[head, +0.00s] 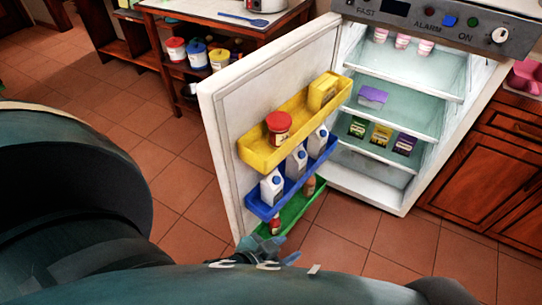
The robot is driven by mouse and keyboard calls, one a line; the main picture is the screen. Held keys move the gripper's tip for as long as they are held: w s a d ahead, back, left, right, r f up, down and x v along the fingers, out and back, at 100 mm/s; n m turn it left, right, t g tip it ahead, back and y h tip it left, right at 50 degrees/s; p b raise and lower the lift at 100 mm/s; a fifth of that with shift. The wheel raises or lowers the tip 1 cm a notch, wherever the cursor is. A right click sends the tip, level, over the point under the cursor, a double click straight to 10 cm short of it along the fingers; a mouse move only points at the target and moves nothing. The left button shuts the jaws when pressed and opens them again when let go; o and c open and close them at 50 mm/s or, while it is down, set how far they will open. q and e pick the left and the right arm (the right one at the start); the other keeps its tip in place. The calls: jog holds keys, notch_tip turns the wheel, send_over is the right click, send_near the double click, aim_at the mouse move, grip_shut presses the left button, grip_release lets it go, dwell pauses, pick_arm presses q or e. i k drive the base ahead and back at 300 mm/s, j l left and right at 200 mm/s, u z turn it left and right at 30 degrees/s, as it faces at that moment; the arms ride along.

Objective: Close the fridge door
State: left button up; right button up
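The fridge door (220,130) is white and stands wide open, swung out to the left of the fridge body. Its inner side faces right and carries a yellow shelf (256,155), a blue shelf (258,209) and a green shelf (296,212). The fridge body (385,195) is open to view. My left gripper (266,248) is at the lower end of the door, close to the green shelf. My arm partly hides it, and I cannot tell whether it touches the door or how its fingers stand. My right gripper is not in view.
The door holds a red-lidded jar (278,126) and several cartons. The fridge shelves hold cups, a purple box (372,96) and small packets. A wooden shelf unit (150,40) stands behind the door. A wooden cabinet (500,160) adjoins the fridge at right. Tiled floor (340,245) lies bare before the fridge.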

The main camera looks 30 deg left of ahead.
aim_at(235, 103)
jog(key=k+j+z, duration=0.1)
jog(key=j, duration=0.25)
jog(key=k+j+z, duration=0.1)
jog(key=j, duration=0.25)
jog(key=k+j+z, duration=0.1)
jog(key=j, duration=0.25)
jog(key=k+j+z, duration=0.15)
jog(key=j, duration=0.4)
jog(key=j+z, duration=0.15)
jog(key=j, duration=0.35)
jog(key=j+z, duration=0.1)
jog(key=j, duration=0.45)
jog(key=i+j+z, duration=0.15)
jog(key=j, duration=0.4)
jog(key=i+j, duration=0.1)
jog(key=j, duration=0.25)
jog(key=i+j, duration=0.1)
jog(key=j, duration=0.25)
jog(key=k+z, duration=0.25)
jog(key=k, duration=0.35)
